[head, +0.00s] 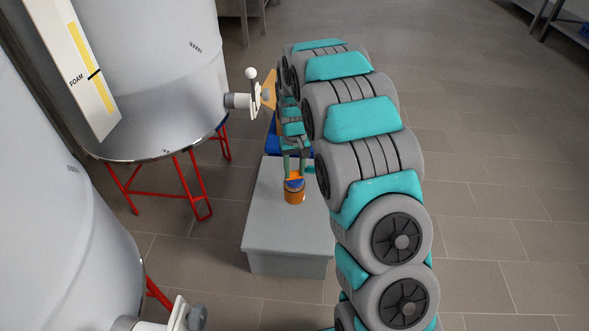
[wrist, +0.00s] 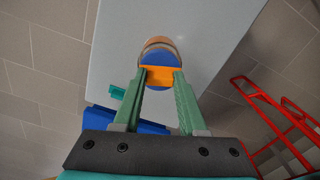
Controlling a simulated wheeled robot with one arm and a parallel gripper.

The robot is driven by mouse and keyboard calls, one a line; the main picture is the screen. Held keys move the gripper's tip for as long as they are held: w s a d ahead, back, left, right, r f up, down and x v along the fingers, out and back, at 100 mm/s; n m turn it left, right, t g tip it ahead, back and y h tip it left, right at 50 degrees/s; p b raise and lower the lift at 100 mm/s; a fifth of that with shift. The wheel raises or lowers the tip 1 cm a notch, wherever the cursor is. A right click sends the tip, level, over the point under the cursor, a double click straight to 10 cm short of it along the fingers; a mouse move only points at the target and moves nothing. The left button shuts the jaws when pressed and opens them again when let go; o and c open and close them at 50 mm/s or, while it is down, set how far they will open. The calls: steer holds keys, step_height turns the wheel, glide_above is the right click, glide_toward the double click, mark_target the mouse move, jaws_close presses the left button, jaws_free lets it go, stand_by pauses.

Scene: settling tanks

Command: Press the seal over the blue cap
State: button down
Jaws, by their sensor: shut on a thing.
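An orange-brown jar (head: 294,195) stands upright on a grey block. Its blue cap (head: 292,184) is on top; the wrist view also shows the cap (wrist: 156,57) and part of the jar (wrist: 158,41). My gripper (head: 295,174) is directly above the jar, pointing down. Its green fingers (wrist: 162,77) are shut on the orange seal (wrist: 160,76). The seal overlaps part of the cap in the wrist view. I cannot tell whether it touches the cap.
The grey block (head: 262,210) has bare top around the jar. A blue object (head: 274,144) and a small teal piece (wrist: 117,92) are near the gripper. A tank (head: 160,90) on red legs, with a valve (head: 240,100), stands left. Open floor lies right.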

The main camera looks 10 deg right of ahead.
mark_target(295, 173)
steer(key=shift+f, duration=0.15)
stand_by(0.4)
steer(key=shift+r+p, duration=0.8)
steer(key=shift+r, duration=2.2)
